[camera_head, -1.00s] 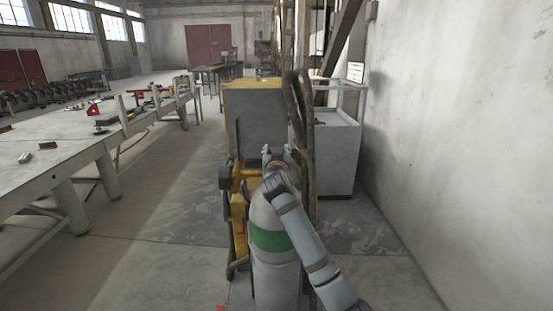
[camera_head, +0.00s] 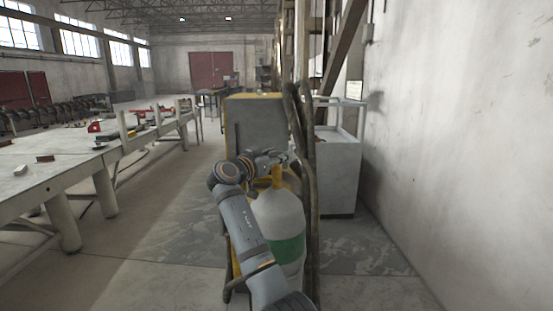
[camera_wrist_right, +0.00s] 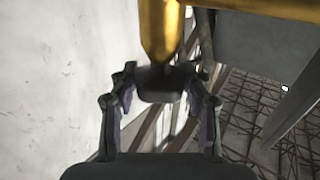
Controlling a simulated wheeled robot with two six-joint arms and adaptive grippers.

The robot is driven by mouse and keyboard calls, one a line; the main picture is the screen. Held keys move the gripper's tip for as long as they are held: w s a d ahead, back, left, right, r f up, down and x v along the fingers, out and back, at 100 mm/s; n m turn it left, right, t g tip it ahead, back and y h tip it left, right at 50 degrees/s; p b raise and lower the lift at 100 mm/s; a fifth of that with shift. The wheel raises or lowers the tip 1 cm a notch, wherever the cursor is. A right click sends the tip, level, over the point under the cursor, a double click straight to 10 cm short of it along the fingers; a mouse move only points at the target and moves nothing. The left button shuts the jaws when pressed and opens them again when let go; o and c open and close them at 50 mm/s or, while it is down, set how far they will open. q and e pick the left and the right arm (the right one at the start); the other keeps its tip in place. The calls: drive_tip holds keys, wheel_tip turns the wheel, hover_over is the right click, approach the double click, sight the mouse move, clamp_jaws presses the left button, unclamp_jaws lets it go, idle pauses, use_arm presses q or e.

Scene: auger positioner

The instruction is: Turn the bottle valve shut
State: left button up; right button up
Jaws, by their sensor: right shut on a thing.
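The gas bottle (camera_head: 280,215) is pale grey with a green band and stands upright in front of a yellow and grey machine. Its brass-yellow valve (camera_head: 278,177) rises from the top. In the right wrist view the gold valve body (camera_wrist_right: 160,30) comes down from the top edge and ends in a dark knob (camera_wrist_right: 160,86). My right gripper (camera_head: 270,158) reaches the valve from the left. In the wrist view the two fingers of the right gripper (camera_wrist_right: 160,98) are on either side of the knob, shut on it. My left gripper is not in view.
A yellow-edged grey machine (camera_head: 258,122) stands behind the bottle. Dark hoses (camera_head: 308,190) hang close to its right. A grey cabinet (camera_head: 338,170) stands by the right wall. A long workbench (camera_head: 75,165) with tools is at left, with open floor between.

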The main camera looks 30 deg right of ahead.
drive_tip(key=shift+f, duration=0.2)
drive_tip(key=o, duration=1.1)
drive_tip(key=shift+r, duration=0.1)
drive_tip(key=v, duration=1.2)
